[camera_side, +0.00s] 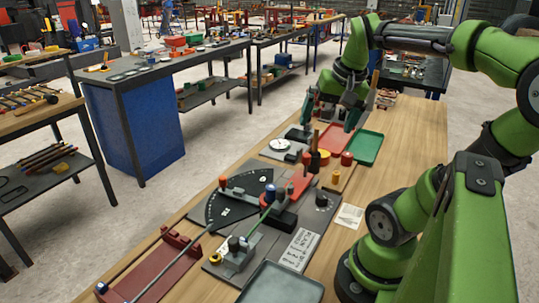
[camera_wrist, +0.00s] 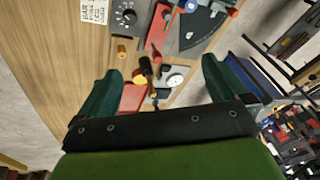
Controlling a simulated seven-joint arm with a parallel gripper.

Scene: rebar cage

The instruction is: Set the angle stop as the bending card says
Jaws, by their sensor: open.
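The bender's dark quarter-circle angle plate (camera_side: 235,203) carries pale marks along its curved edge; a red-topped post (camera_side: 223,182) stands at that edge, and I cannot tell whether it is the angle stop. The plate also shows at the top of the wrist view (camera_wrist: 203,22). A small printed white card (camera_side: 348,217) lies on the bench beside the knob box (camera_side: 321,202); it shows in the wrist view (camera_wrist: 97,10), its text too small to read surely. My gripper (camera_side: 343,120) is open and empty, above the bench beyond the bender, near the trays.
A red tray (camera_side: 313,142) and a green tray (camera_side: 367,149) lie near my gripper. A round dial gauge (camera_side: 280,145) sits left of them. Upright handles (camera_wrist: 146,68) stand between gripper and bender. A lettered grey plate (camera_side: 299,249) and dark tray (camera_side: 282,285) lie in front.

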